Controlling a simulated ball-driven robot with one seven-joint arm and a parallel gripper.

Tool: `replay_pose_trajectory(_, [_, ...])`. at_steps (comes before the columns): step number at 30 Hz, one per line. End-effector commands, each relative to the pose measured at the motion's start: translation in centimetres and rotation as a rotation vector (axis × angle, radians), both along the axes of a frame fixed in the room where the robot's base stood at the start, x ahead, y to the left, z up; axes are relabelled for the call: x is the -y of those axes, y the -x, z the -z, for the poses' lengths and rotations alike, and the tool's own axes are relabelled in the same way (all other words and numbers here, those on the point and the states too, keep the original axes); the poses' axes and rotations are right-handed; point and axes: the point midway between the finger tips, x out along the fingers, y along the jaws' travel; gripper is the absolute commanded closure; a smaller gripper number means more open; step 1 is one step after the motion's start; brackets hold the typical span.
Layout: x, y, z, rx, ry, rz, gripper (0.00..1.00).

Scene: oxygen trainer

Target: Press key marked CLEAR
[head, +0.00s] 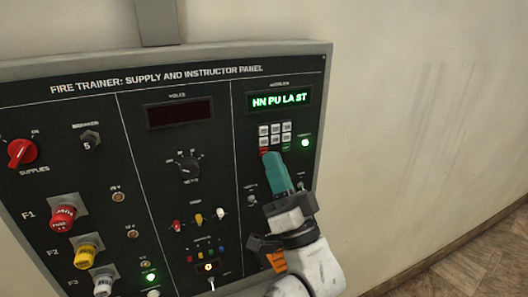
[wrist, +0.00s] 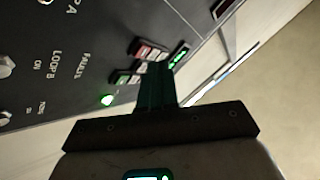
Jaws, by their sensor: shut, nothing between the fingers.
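The keypad (head: 275,134) sits at the upper right of the black panel, under a green-lit display reading "HN PU LA ST". It has pale keys, with a red key (head: 264,152) and a green key (head: 287,148) along its bottom. The key labels are too small to read, so I cannot tell which one says CLEAR. My gripper (head: 272,158) is shut and empty, its teal fingertips at the keypad's lower edge, hiding part of the bottom row. In the wrist view, the fingertips (wrist: 157,69) overlap the keypad (wrist: 145,50). Whether they touch a key is unclear.
A green lamp (head: 305,142) glows right of the keypad. Small switches (head: 251,199) sit below it. A red rotary knob (head: 22,152) and several coloured knobs project from the panel's left side. Bare wall (head: 430,130) lies to the right.

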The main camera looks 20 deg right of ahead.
Motion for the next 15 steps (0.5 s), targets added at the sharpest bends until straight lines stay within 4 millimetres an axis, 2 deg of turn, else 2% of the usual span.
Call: replay_pose_trajectory(15, [0.01,-0.65,0.08,0.0,0.0,0.0,1.0])
